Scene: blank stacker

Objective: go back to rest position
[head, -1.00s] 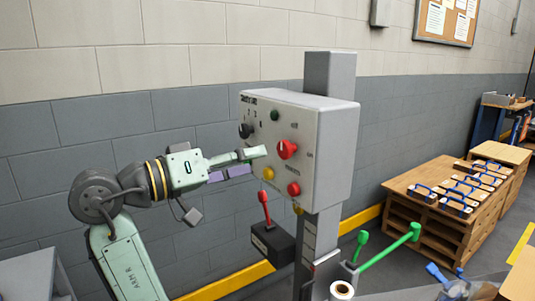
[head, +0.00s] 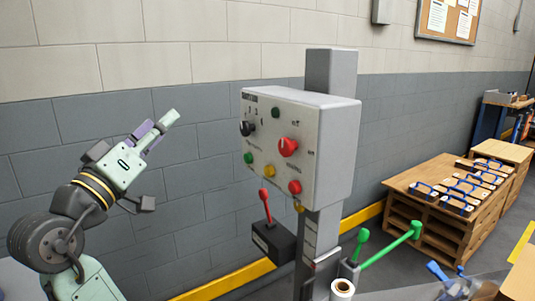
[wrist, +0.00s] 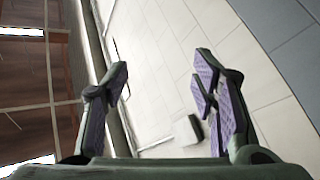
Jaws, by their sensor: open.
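My gripper (head: 158,130) is at the left in the head view, raised and tilted up to the right in front of the grey block wall. It is empty and well clear of the control box. In the wrist view its two purple-padded fingers (wrist: 160,85) stand wide apart with nothing between them. The grey control box (head: 325,150) on its post carries a black knob (head: 247,129), a red knob (head: 288,147), and green, yellow and red buttons.
A red-handled lever (head: 266,203) rises from a dark box below the control box. Green levers (head: 415,230) stand to its right. A wooden bench (head: 428,189) with several blue-handled blocks is at the right. The space between my gripper and the control box is free.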

